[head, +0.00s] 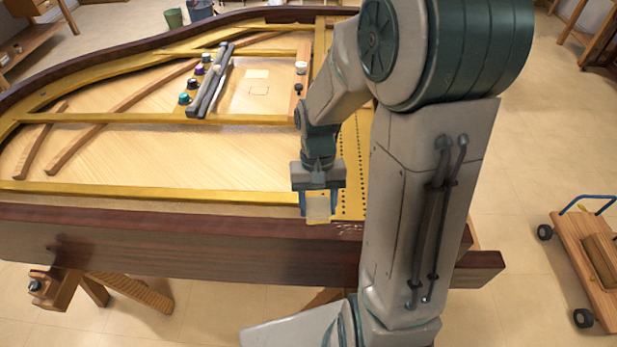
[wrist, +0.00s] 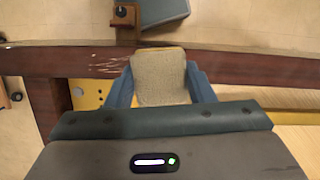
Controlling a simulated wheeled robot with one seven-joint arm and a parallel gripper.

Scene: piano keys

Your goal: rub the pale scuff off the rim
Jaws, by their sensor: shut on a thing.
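The dark brown rim (head: 150,235) of the piano case runs across the front in the head view and across the wrist view (wrist: 260,66). A pale scuff of several thin streaks (wrist: 108,63) marks the rim just left of the pad in the wrist view. In the head view the scuff (head: 349,229) shows partly beside my arm. My gripper (head: 318,203) points down and is shut on a beige pad (wrist: 160,76), one finger on each side. The pad overlaps the rim in the wrist view; I cannot tell whether it touches it.
A gold frame (head: 150,190) and pale soundboard lie inside the case. Several coloured-cap bottles (head: 200,70) and dark bars (head: 212,80) sit farther back. A wooden cart (head: 590,260) stands on the floor at right. My arm hides part of the case.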

